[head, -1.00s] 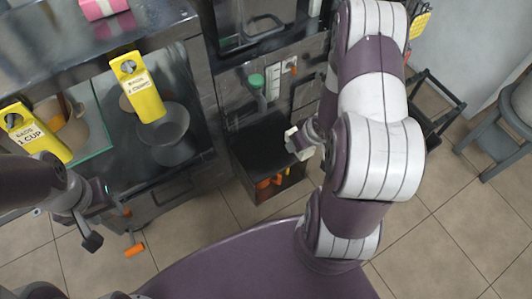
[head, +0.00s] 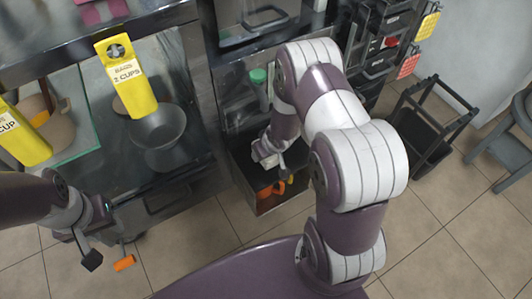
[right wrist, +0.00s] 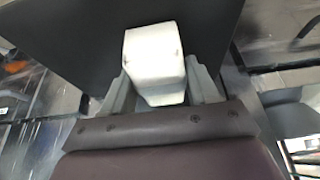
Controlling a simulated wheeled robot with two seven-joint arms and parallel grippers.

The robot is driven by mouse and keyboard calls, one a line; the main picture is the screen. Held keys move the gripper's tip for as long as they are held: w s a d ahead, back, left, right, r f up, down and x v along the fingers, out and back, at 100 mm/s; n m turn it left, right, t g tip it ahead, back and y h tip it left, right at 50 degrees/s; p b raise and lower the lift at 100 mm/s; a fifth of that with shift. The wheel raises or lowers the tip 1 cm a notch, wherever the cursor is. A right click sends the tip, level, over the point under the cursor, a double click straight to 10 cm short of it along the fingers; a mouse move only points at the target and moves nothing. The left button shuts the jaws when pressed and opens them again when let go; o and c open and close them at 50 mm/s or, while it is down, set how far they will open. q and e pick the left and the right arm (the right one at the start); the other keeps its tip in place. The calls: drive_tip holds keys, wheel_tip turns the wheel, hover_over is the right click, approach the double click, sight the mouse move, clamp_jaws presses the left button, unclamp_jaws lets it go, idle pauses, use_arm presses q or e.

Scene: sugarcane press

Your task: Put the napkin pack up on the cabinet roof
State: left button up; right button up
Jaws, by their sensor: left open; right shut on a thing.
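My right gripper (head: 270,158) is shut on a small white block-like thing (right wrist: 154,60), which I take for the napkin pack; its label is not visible. In the right wrist view it sits between the two grey fingers (right wrist: 155,92). In the head view the gripper holds it above an open dark box at the centre.
A pink pack (head: 103,11) lies on the roof. The dark box (head: 262,200) holds orange things. A black stand (head: 432,125) and grey stool (head: 500,140) are at the right.

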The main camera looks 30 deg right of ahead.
drive_tip(key=o, duration=1.1)
drive_tip(key=shift+f, duration=0.1)
